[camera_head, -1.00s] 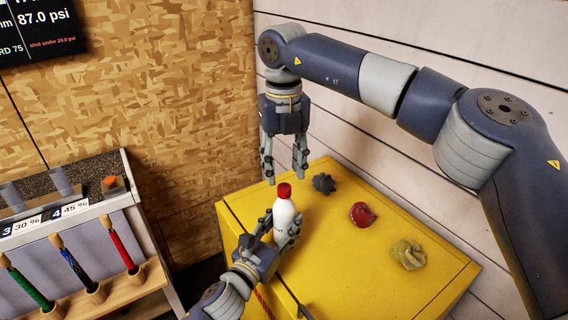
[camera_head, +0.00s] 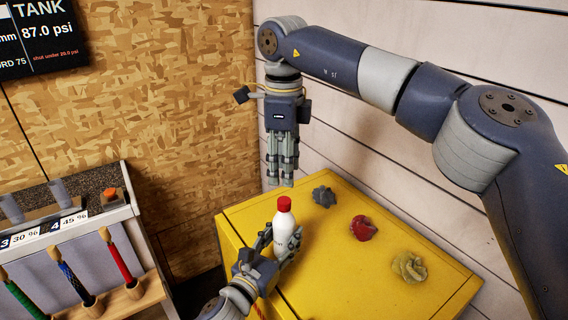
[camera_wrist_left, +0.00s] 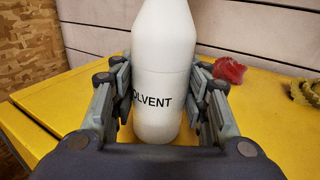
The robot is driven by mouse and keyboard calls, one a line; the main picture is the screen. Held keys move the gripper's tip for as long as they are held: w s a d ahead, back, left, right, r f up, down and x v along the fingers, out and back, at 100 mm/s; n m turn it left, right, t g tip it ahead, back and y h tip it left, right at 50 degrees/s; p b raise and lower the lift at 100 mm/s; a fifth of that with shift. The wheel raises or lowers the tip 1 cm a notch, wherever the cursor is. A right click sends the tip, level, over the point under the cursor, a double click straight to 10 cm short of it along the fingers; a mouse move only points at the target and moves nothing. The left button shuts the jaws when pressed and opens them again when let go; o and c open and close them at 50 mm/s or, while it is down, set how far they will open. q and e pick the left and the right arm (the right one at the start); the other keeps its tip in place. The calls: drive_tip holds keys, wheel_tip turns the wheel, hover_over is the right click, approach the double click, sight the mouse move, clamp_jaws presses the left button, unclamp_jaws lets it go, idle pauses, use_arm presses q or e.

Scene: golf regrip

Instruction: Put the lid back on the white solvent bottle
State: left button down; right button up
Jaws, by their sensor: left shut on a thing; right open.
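The white solvent bottle (camera_head: 283,222) stands upright at the near left part of the yellow cabinet top, with a red lid (camera_head: 284,203) on its neck. My left gripper (camera_head: 280,247) is shut around the bottle's body. In the left wrist view the fingers flank the bottle (camera_wrist_left: 160,70), with its SOLVENT lettering partly hidden; the lid is out of that view. My right gripper (camera_head: 281,180) is open and empty, pointing down above and behind the lid, apart from it. Its fingers overlap in this view.
On the yellow cabinet (camera_head: 335,260) lie a dark grey crumpled rag (camera_head: 324,196), a red one (camera_head: 363,228) and a yellowish one (camera_head: 409,266), right of the bottle. A rack with colored-shaft clubs (camera_head: 115,255) stands at left. A plank wall is behind.

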sight(284, 200)
drive_tip(key=shift+f, duration=4)
clamp_jaws()
drive_tip(key=shift+o, duration=0.6)
unclamp_jaws()
